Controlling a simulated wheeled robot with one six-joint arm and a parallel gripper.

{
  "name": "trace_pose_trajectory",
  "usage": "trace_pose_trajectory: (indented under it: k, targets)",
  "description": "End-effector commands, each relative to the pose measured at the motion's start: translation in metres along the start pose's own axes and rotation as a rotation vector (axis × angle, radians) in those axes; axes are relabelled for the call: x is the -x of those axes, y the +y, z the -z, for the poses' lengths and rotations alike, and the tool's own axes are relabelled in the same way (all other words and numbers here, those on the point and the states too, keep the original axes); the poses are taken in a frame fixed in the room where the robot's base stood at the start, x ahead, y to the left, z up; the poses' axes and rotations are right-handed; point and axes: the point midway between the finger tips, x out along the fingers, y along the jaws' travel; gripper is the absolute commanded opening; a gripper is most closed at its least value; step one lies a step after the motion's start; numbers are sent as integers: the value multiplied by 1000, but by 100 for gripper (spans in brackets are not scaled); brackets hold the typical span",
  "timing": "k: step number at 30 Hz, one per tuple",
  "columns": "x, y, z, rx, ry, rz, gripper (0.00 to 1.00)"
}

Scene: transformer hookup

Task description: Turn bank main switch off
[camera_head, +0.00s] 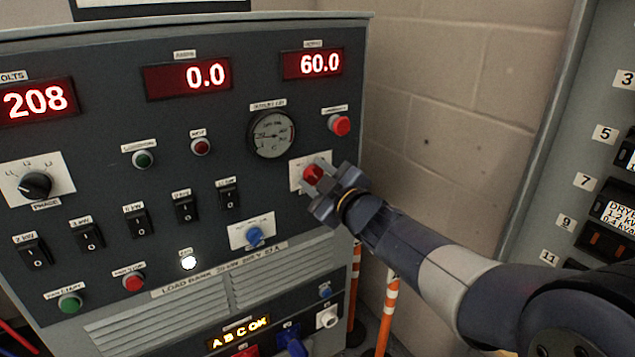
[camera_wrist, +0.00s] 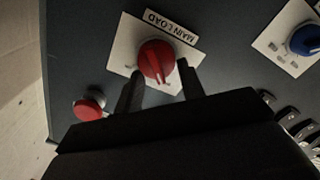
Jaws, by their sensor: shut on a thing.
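The bank main switch is a red rotary knob (camera_head: 313,174) on a white plate at the right side of the dark load bank panel. In the wrist view the red knob (camera_wrist: 156,62) sits under a label reading MAIN LOAD, with a pale pointer line on its face. My gripper (camera_head: 328,190) reaches in from the right and its fingers are at the knob. In the wrist view the two dark fingers (camera_wrist: 160,84) stand on either side of the knob, shut on it. The knob's far side and exact contact are partly hidden.
A red mushroom button (camera_head: 340,125) sits above right of the knob. A blue knob (camera_head: 254,236) is below left. Several black rocker switches (camera_head: 186,208) line the panel. A brick wall (camera_head: 440,110) and a grey breaker panel (camera_head: 560,150) stand at the right.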

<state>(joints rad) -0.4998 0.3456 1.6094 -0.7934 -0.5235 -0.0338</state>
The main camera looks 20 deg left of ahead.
Motion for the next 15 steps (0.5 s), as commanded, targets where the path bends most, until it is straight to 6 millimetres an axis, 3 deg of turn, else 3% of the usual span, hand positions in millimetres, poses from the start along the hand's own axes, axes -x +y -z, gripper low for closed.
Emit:
trace_pose_trajectory:
  k: [15]
  targets:
    - [0, -2, -1, 46, -3, 2, 15]
